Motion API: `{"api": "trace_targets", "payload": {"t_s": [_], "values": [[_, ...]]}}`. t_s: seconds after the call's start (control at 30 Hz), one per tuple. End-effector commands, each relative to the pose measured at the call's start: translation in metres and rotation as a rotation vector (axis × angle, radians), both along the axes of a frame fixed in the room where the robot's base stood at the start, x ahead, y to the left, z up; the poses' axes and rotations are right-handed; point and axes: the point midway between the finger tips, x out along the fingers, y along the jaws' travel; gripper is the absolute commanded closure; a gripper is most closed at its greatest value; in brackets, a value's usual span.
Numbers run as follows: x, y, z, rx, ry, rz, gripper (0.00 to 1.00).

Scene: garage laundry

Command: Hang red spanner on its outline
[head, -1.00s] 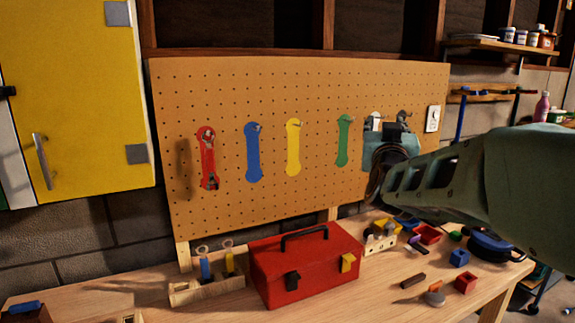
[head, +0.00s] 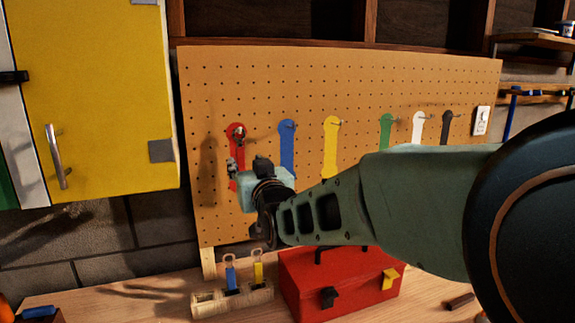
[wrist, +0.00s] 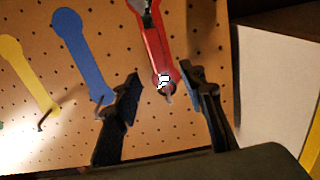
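The red spanner (wrist: 156,48) hangs against its red outline (head: 234,131) at the left of the pegboard. In the wrist view, which is upside down, its ring end is around the peg (wrist: 168,97) and its grey jaw end points to the top edge. My gripper (wrist: 160,80) is open and empty, its two dark fingers on either side of the spanner's ring end and apart from it. In the head view my gripper (head: 233,165) is in front of the red outline and hides its lower part.
The pegboard (head: 215,80) has blue (head: 287,150), yellow (head: 331,145), green (head: 386,128), white and black outlines with pegs. Below are a wooden rack (head: 207,305) with blue- and yellow-handled tools and a red toolbox (head: 300,280). A yellow cabinet (head: 90,100) stands left.

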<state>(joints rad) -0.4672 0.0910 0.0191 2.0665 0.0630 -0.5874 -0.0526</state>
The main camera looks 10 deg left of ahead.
Motion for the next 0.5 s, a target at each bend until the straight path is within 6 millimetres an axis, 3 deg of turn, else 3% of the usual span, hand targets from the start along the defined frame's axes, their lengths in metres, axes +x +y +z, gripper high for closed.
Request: {"api": "trace_targets", "payload": {"t_s": [0.5], "values": [[0.068, 0.033, 0.001, 0.0, 0.0, -0.001, 0.62]]}}
